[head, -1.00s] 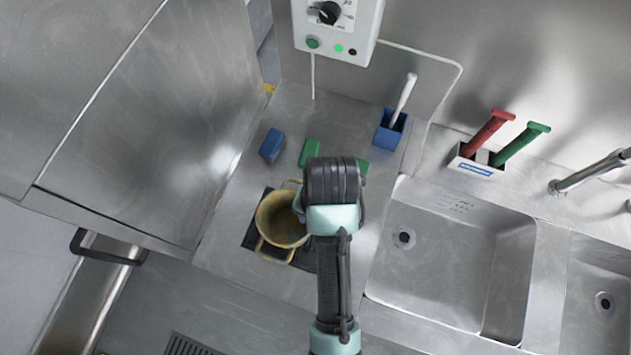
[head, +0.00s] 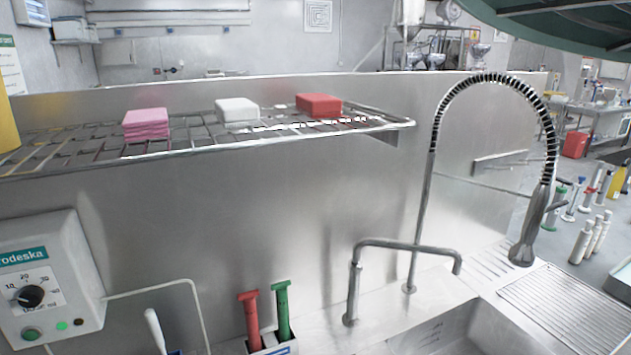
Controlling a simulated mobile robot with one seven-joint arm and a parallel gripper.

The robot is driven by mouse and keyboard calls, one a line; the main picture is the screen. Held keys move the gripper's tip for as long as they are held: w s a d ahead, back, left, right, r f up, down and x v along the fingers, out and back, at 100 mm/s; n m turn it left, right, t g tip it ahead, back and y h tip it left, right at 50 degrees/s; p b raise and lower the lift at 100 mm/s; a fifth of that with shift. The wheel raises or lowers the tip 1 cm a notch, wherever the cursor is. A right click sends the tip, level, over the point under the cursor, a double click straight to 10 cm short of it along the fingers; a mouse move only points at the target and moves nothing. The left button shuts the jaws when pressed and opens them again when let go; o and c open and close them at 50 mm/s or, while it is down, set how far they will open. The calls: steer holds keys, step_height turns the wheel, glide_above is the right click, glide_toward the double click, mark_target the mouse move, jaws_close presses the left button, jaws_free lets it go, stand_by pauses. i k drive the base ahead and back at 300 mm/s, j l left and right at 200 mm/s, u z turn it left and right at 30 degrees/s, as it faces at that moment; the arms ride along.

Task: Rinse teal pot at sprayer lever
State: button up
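The sprayer (head: 529,225) hangs from a coiled spring hose above the right end of the sink counter. A small lever (head: 556,203) sticks out at its side. A bent faucet (head: 408,246) stands to the left of it. Part of a sink basin (head: 450,330) shows at the bottom edge.
A wire shelf (head: 200,146) holds a pink block (head: 146,124), a white block (head: 237,109) and a red block (head: 319,105). A control box (head: 45,280) is at lower left. Red (head: 251,318) and green (head: 283,310) handles stand in a holder. A ribbed drainboard (head: 570,310) is at right.

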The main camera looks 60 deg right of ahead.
mark_target(561, 204)
steer(key=k+l, duration=0.2)
steer(key=l, duration=0.3)
steer(key=k+l, duration=0.15)
steer(key=l, duration=0.35)
steer(key=k+l, duration=0.2)
steer(key=l, duration=0.3)
steer(key=k+l, duration=0.2)
steer(key=l, duration=0.35)
steer(key=k+l, duration=0.2)
steer(key=l, duration=0.3)
steer(key=k+l, duration=0.15)
steer(key=l, duration=0.35)
steer(key=k+l, duration=0.2)
steer(key=l, duration=0.3)
steer(key=k+l, duration=0.2)
steer(key=l, duration=0.3)
steer(key=z, duration=0.05)
